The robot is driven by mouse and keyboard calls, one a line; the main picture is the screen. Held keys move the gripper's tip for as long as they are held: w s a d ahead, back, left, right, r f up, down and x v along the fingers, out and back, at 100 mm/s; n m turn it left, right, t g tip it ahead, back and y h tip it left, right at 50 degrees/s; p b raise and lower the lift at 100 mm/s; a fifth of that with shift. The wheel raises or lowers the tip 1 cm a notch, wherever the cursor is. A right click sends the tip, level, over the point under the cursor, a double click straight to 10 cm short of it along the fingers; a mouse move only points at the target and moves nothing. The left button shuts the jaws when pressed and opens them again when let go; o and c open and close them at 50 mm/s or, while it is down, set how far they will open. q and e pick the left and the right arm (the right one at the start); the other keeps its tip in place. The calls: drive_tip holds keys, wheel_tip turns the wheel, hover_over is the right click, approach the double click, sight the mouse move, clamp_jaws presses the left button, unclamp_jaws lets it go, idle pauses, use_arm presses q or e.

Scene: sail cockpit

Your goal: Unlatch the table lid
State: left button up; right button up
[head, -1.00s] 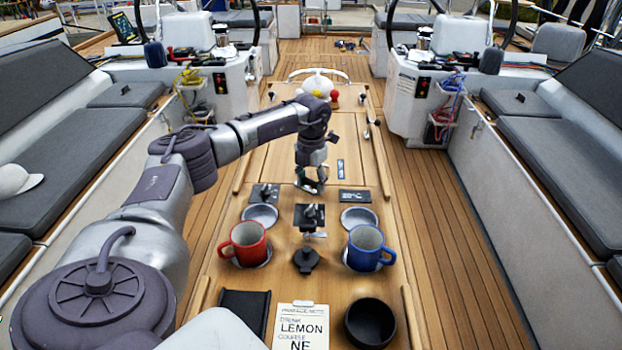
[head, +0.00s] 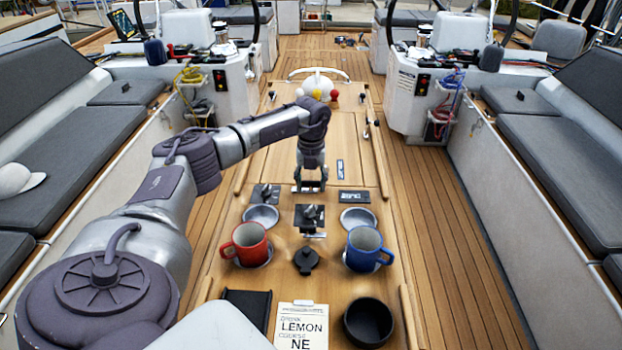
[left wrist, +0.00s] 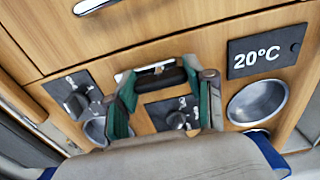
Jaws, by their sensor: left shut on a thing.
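The wooden table lid (head: 345,135) lies flat along the middle of the cockpit table, with a seam at its near edge. My left gripper (head: 309,188) points down over that edge, just beyond the middle black switch panel (head: 309,217). In the left wrist view its green-padded fingers (left wrist: 165,98) stand on either side of a dark bar-like piece (left wrist: 163,79), apparently the latch, and are shut on it. The gripper hides most of the latch in the head view. My right gripper is in neither view.
A red mug (head: 248,245) and a blue mug (head: 366,250) stand on the near table, with a black bowl (head: 369,322) and a notepad (head: 301,325) nearer. A left knob panel (head: 264,193) and a 20°C panel (left wrist: 266,50) flank the gripper.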

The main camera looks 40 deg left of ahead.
sight(311, 181)
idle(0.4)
use_arm(q)
drive_tip(key=o, duration=1.2)
drive_tip(key=shift+c, duration=0.2)
drive_tip(key=shift+r, duration=0.1)
wheel_tip(311, 181, up, 12)
